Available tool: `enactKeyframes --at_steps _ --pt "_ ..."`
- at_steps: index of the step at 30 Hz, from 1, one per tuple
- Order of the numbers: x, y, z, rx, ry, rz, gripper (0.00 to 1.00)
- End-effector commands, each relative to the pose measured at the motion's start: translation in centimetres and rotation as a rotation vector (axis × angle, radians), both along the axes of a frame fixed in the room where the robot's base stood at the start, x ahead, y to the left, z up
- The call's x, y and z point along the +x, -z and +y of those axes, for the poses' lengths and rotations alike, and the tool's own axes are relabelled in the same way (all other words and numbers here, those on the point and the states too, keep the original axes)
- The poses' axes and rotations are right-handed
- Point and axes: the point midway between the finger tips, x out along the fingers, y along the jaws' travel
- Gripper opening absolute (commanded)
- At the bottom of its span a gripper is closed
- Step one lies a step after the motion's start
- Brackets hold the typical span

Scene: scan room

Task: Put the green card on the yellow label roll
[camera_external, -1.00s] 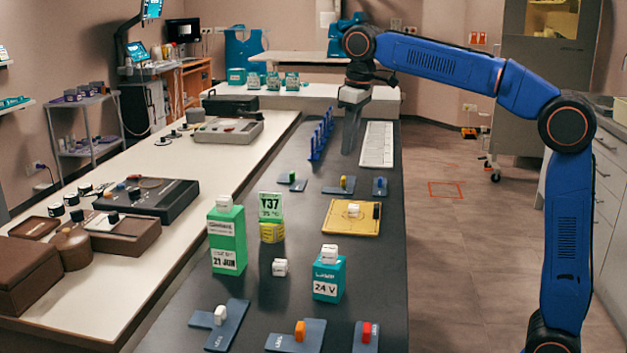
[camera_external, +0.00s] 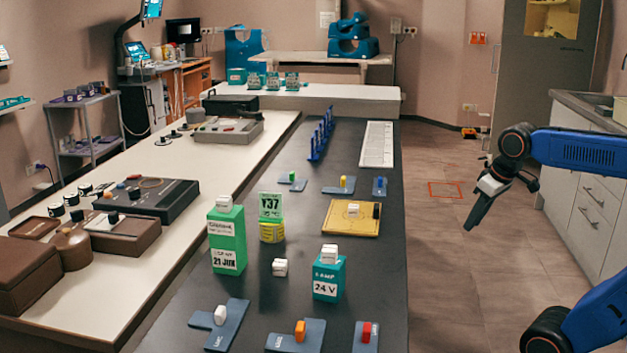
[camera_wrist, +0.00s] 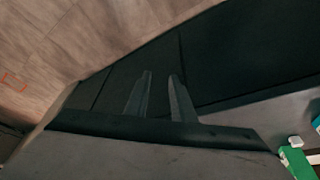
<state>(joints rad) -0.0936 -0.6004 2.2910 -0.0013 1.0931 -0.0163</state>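The green card (camera_external: 271,205), marked Y37, stands upright at the yellow label roll (camera_external: 272,232) on the dark table in the external view. Its lower edge meets the top of the roll, and it looks to rest on it; exact contact is too small to tell. My gripper (camera_external: 472,224) hangs off the table's right side, over the floor, well away from both. In the wrist view, my gripper's two fingers (camera_wrist: 160,95) are apart with nothing between them. The card and roll do not show in the wrist view.
A green box (camera_external: 228,252) with a white block on top stands left of the roll. A teal box (camera_external: 327,283) topped with white blocks stands to the right. A white cube (camera_external: 280,267) lies between them. A yellow tray (camera_external: 340,228) is behind. Grey cabinets (camera_external: 590,210) stand at the right.

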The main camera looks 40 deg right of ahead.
Motion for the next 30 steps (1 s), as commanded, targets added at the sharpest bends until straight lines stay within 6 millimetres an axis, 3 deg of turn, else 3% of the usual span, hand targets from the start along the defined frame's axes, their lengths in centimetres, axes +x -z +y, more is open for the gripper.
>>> enactKeyframes --at_steps 3,10,30 --pt "-3.3 3.7 -1.4 0.004 0.047 -0.023 0.23" --pt "-6.6 8.0 -2.5 0.009 0.099 -0.051 0.23" --pt "-7.0 8.7 -2.7 0.008 0.106 -0.056 0.23"
